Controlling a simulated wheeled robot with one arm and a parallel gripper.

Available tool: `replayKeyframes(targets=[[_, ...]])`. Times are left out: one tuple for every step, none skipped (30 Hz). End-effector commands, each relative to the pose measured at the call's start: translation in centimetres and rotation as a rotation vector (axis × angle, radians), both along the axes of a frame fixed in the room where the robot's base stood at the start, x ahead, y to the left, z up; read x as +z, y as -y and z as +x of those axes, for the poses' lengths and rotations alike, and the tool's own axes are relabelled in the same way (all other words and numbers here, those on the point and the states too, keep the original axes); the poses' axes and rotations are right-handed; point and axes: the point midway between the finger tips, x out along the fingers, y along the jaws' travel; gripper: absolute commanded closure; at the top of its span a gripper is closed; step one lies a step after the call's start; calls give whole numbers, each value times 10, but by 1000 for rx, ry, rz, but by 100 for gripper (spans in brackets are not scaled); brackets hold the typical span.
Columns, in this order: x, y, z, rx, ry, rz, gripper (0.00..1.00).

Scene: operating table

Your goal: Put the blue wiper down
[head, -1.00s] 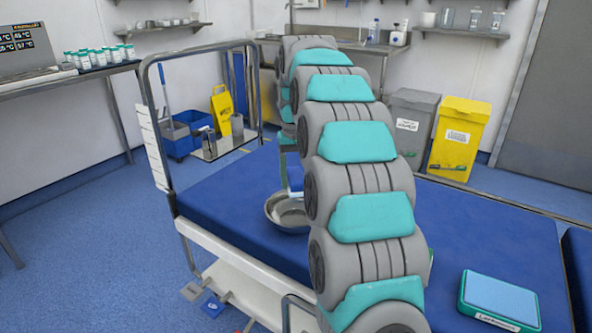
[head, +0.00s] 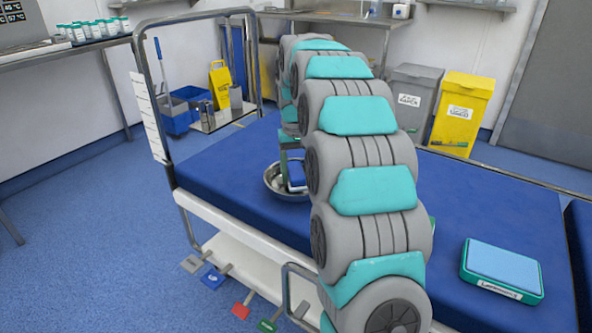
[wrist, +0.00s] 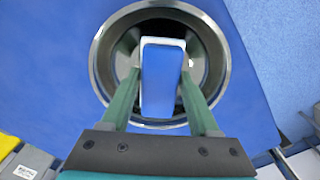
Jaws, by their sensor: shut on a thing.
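The blue wiper (wrist: 162,78), a blue block with a white edge, sits between the two green fingers of my gripper (wrist: 162,84). My gripper is shut on it. In the wrist view the wiper is over the inside of a round metal bowl (wrist: 101,62). In the head view the wiper (head: 297,175) shows in front of the bowl's inside, partly hidden by my arm. The bowl (head: 272,186) stands on the blue table top (head: 225,185). I cannot tell whether the wiper touches the bowl's bottom.
A teal box with a light blue top (head: 502,268) lies on the table's right part. A metal rail (head: 152,130) stands at the table's left end. The table between the rail and the bowl is clear. A yellow bin (head: 463,115) and a grey bin (head: 412,100) stand behind.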

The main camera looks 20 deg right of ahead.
Motion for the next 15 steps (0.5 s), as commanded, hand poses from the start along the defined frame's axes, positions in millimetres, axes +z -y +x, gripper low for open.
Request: replayKeyframes(targets=[[0, 0, 0, 0, 0, 0, 91], [0, 0, 0, 0, 0, 0, 91], [0, 0, 0, 0, 0, 0, 91], [0, 0, 0, 0, 0, 0, 91], [0, 0, 0, 0, -1, 0, 91], [0, 0, 0, 0, -1, 0, 91], [0, 0, 0, 0, -1, 0, 36], [0, 0, 0, 0, -1, 0, 33], [0, 0, 0, 0, -1, 0, 29], [0, 0, 0, 0, -1, 0, 25], [0, 0, 0, 0, -1, 0, 22], [0, 0, 0, 0, -1, 0, 17], [0, 0, 0, 0, -1, 0, 14], [0, 0, 0, 0, -1, 0, 10], [0, 0, 0, 0, -1, 0, 6]])
